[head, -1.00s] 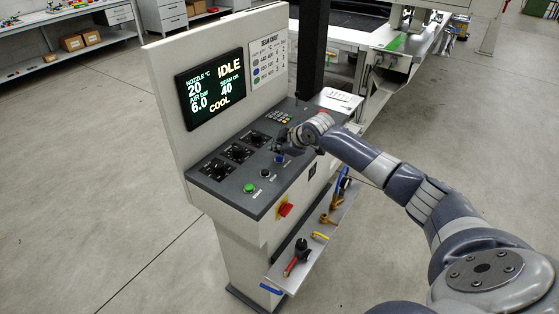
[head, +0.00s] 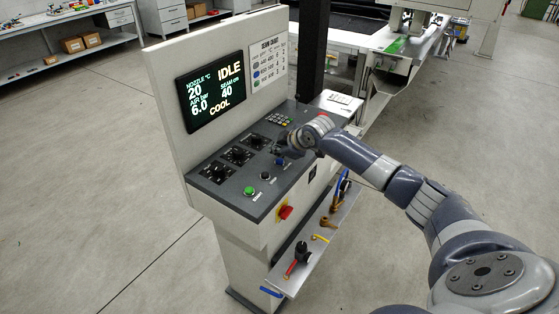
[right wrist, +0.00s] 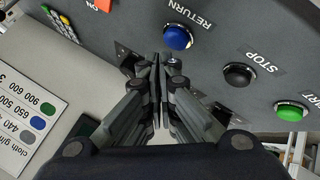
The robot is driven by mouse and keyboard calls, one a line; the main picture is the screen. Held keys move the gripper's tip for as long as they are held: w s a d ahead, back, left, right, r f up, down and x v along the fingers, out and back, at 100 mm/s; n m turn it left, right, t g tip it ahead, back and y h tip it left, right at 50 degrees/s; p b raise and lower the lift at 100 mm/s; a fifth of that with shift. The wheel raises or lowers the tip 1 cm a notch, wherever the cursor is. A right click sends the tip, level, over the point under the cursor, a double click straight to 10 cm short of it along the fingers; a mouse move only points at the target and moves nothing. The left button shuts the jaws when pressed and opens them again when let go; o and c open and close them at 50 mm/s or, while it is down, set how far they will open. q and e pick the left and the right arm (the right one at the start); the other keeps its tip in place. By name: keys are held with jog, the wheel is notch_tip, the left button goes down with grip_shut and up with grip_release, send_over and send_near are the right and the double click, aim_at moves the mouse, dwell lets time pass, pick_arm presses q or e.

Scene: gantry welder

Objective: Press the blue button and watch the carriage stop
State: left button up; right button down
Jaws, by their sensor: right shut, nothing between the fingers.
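The blue button (head: 280,161) is on the sloped grey panel of the console. In the right wrist view the blue button (right wrist: 178,37) is labelled RETURN and stands proud of the panel. My right gripper (head: 281,149) is shut and empty over the panel, close to the blue button. In the right wrist view its fingertips (right wrist: 158,60) lie beside the blue button in the picture, with no contact visible. The console screen (head: 211,88) reads IDLE and COOL. The carriage cannot be made out clearly. My left gripper is out of view.
A black STOP button (right wrist: 238,75) and a green START button (right wrist: 290,110) sit in line with the blue one. Black knobs (head: 238,155) are on the panel's left part. A red switch (head: 285,211) is on the console front, above a shelf (head: 316,240) with tools.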

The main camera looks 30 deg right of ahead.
jog(key=shift+f, duration=0.15)
jog(key=shift+f, duration=0.3)
